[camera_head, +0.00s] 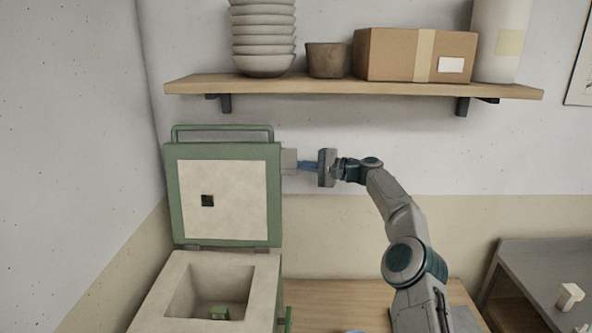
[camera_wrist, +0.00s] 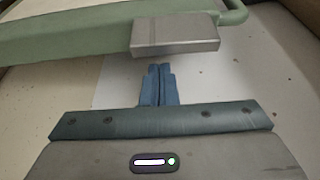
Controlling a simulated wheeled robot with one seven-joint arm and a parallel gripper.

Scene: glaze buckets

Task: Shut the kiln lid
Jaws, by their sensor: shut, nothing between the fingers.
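The kiln lid (camera_head: 240,222) stands upright and open at the back of the kiln (camera_head: 150,312). It has a green frame, a pale lining with a small dark square hole, and a green bar handle (camera_head: 222,127) along its top. A grey metal block (camera_head: 289,161) sits at the lid's right edge; it also shows in the wrist view (camera_wrist: 175,34). My gripper (camera_head: 304,166) is beside this block, to its right, with blue fingers shut and empty. In the wrist view the fingertips (camera_wrist: 160,68) lie just short of the block; I cannot tell whether they touch.
A wooden shelf (camera_head: 350,87) above holds stacked bowls (camera_head: 264,38), a brown pot (camera_head: 326,60), a cardboard box (camera_head: 390,55) and a white cylinder (camera_head: 500,40). A small green object (camera_head: 220,313) lies inside the kiln chamber. A grey table (camera_head: 545,265) stands at right.

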